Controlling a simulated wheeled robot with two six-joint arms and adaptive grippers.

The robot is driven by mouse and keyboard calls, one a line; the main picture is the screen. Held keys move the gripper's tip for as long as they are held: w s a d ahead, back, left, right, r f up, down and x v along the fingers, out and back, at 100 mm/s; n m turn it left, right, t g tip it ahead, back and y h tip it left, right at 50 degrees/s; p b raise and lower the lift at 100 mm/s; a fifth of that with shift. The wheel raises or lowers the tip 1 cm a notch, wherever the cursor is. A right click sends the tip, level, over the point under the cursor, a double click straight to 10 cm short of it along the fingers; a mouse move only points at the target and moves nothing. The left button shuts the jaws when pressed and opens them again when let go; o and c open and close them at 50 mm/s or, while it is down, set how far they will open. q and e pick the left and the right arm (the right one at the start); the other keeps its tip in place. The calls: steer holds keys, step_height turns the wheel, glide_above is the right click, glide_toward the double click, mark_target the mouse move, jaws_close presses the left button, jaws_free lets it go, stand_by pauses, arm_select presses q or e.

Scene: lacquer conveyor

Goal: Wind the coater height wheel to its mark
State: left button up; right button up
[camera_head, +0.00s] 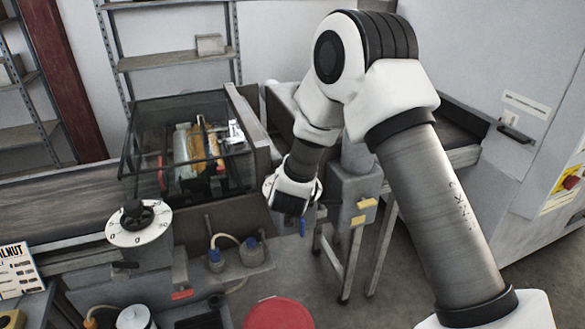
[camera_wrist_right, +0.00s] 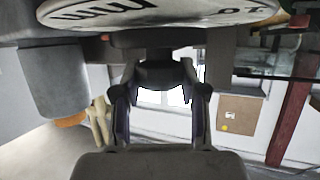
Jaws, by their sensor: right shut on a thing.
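The coater height wheel is a pale disc with black figures and an "mm" marking (camera_wrist_right: 140,12), close above my right gripper at the top of the right wrist view. My right gripper (camera_wrist_right: 160,72) is shut on a dark knob (camera_wrist_right: 160,76) below the disc. In the head view my right arm reaches down from the right, and the right gripper (camera_head: 290,205) is at the coater's right front. My wrist hides most of the wheel there, and I cannot tell where its mark stands. My left gripper is out of view.
A second white dial with a black knob (camera_head: 138,222) stands at the left. The coater's dark glass hood (camera_head: 190,140) is behind. Blue-capped fittings (camera_head: 252,252) and a red round lid (camera_head: 278,314) are in front. A grey cabinet (camera_head: 520,60) stands at the right.

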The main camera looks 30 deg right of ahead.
steer(key=shift+r+m+g+h+p, duration=0.1)
steer(key=shift+m+g+h+p, duration=1.15)
steer(key=shift+m, duration=0.35)
steer(key=shift+h, duration=0.25)
steer(key=o, duration=1.2)
steer(key=shift+g, duration=0.25)
steer(key=shift+c, duration=0.2)
steer(key=v, duration=0.7)
steer(key=shift+s+a, duration=0.15)
steer(key=shift+a, duration=0.05)
steer(key=shift+d, duration=0.1)
steer(key=shift+d, duration=0.15)
